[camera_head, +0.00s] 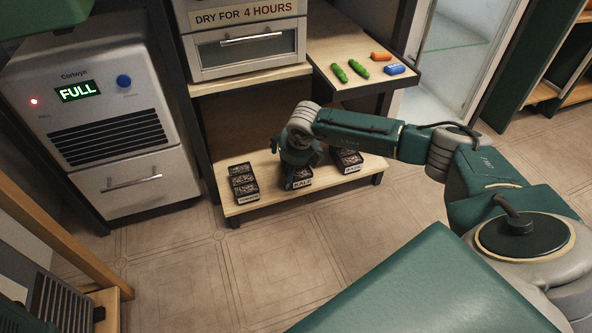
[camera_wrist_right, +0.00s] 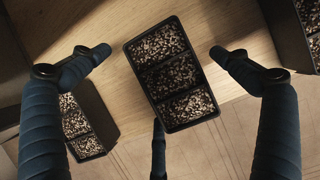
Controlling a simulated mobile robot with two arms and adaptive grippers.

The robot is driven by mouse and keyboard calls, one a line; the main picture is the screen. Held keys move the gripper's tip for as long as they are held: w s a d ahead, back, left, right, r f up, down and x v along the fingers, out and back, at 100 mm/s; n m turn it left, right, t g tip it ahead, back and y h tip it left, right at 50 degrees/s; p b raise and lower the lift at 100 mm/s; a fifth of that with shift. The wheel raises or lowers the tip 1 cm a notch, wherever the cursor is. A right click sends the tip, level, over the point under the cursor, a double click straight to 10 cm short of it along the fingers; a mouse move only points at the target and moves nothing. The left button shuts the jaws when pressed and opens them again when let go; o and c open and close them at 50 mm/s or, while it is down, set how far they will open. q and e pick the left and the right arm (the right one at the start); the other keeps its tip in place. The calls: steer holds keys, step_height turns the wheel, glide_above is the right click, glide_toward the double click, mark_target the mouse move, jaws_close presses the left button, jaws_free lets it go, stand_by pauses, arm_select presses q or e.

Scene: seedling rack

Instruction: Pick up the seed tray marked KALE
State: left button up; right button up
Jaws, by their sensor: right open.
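The seed tray marked KALE (camera_head: 301,184) is the middle one of three black trays on the low wooden shelf. Its label faces the front; my right gripper hides most of the rest in the head view. In the right wrist view this tray (camera_wrist_right: 170,75) shows three compartments of dark speckled filling and lies slightly turned. My right gripper (camera_head: 297,160) is directly over it, pointing down. In the wrist view its open fingers (camera_wrist_right: 160,52) stand to the left and right of the tray, apart from it, with a third finger below its front end. My left gripper is not in view.
An upper shelf (camera_head: 345,88) with green, orange and blue items juts out above right. A cabinet (camera_head: 95,115) showing FULL stands left. Floor in front is clear.

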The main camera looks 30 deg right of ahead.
steer(key=shift+f, duration=0.25)
steer(key=shift+c, duration=0.3)
steer(key=c, duration=1.4)
steer(key=shift+r, duration=0.2)
